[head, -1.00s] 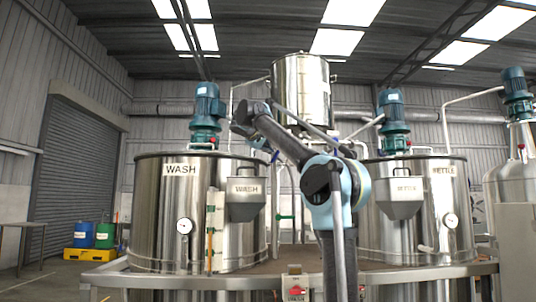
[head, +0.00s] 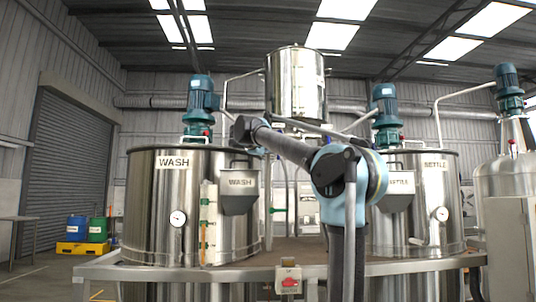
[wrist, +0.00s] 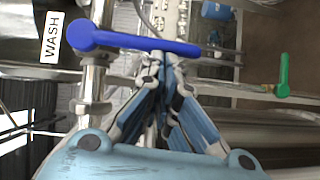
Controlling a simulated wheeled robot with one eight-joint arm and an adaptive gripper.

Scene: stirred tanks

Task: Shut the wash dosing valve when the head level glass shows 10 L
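A blue lever handle (wrist: 130,40) lies across the upper part of the wrist view, on a metal pipe (wrist: 97,85) beside a WASH label (wrist: 51,33). My gripper (wrist: 160,64) is just below the handle's right part, fingertips together; I cannot tell whether they touch it. Nothing shows held between them. The raised head tank (head: 295,85) stands at centre back in the head view; I cannot read any level on it. The wash tank (head: 150,215) at left carries a level glass (head: 208,225) with orange on it. The gripper is hidden in the head view.
A green handle (wrist: 283,75) is right of my gripper; it also shows in the head view (head: 278,210). WASH (head: 240,185) and SETTLE (head: 397,190) hoppers hang on the tanks. A metal rail (head: 200,272) with a red button box (head: 289,281) crosses the front.

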